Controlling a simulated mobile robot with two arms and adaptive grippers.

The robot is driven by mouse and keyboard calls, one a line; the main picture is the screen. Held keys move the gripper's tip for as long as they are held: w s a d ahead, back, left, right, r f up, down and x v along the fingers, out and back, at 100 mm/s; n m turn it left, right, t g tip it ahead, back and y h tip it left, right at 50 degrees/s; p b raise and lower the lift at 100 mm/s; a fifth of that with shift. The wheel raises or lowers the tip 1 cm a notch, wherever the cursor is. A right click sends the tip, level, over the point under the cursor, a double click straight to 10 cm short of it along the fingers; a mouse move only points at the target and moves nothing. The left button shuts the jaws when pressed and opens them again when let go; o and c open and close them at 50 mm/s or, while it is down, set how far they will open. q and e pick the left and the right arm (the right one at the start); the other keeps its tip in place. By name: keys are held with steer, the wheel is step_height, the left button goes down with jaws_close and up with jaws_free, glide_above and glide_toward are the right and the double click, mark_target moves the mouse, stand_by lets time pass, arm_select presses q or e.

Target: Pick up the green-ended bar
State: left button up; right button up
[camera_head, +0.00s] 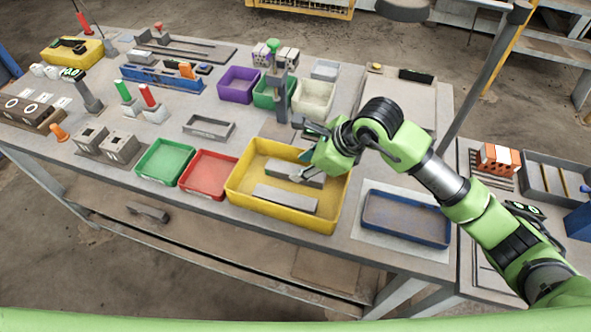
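A short upright bar with a green end (123,90) stands in a small pale block at the left of the table, beside a similar red-ended one (148,96). My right gripper (300,151) is far to its right, above the yellow tray (237,188). Its fingers look spread apart and I see nothing held between them. Two plain grey bars lie in the yellow tray, a rear one (285,170) close under the lower finger and a front one (285,199). My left gripper is not in view.
A green tray (140,168) and a red tray (187,181) stand left of the yellow one. Grey hollow blocks (122,147) sit near the front left edge. A post-like fixture (280,97) rises behind the yellow tray. A blue tray (405,237) lies at right.

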steer(key=shift+p+x, duration=0.3)
steer(key=shift+x, duration=1.45)
steer(key=shift+s+d, duration=0.1)
steer(key=shift+d, duration=0.05)
jaws_close()
